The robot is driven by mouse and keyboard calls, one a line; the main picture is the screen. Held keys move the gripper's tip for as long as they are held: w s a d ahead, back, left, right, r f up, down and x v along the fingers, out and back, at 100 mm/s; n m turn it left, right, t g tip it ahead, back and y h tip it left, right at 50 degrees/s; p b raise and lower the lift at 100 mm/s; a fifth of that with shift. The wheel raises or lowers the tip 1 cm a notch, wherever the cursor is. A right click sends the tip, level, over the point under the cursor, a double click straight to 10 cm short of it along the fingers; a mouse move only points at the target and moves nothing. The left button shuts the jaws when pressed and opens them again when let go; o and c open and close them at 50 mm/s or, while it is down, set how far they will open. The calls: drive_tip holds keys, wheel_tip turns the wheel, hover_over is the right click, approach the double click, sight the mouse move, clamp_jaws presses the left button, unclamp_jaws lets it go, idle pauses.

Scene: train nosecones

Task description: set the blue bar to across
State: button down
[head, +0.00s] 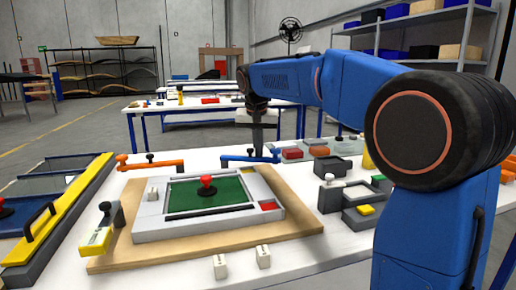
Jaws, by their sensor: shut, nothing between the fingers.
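The blue bar (249,158) is a flat blue lever at the back of the white table, behind the grey frame. It lies roughly left to right in the head view, with a small dark knob near its right end. My gripper (257,152) is shut and points down at the bar's right half. It holds nothing. I cannot tell whether its fingertips touch the bar.
An orange bar (150,163) lies to the left. The grey frame (206,202) with a green panel and red knob (207,184) sits on a wooden board (295,228) in front. Grey blocks and a grey holder (333,196) stand at right.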

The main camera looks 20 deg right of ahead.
drive_tip(key=s+a+m, duration=0.2)
drive_tip(key=m, duration=0.1)
drive_tip(key=s+a+m+g+h, duration=0.1)
drive_tip(key=s+a+m, duration=0.1)
drive_tip(key=m, duration=0.1)
drive_tip(key=s+a+m+g+h, duration=0.1)
drive_tip(key=s+a+m, duration=0.1)
drive_tip(key=s+m, duration=0.1)
drive_tip(key=shift+s, duration=0.1)
drive_tip(key=shift+s+a, duration=0.4)
drive_tip(key=shift+a, duration=0.3)
drive_tip(key=shift+s+a, duration=0.25)
drive_tip(key=shift+a, duration=1.1)
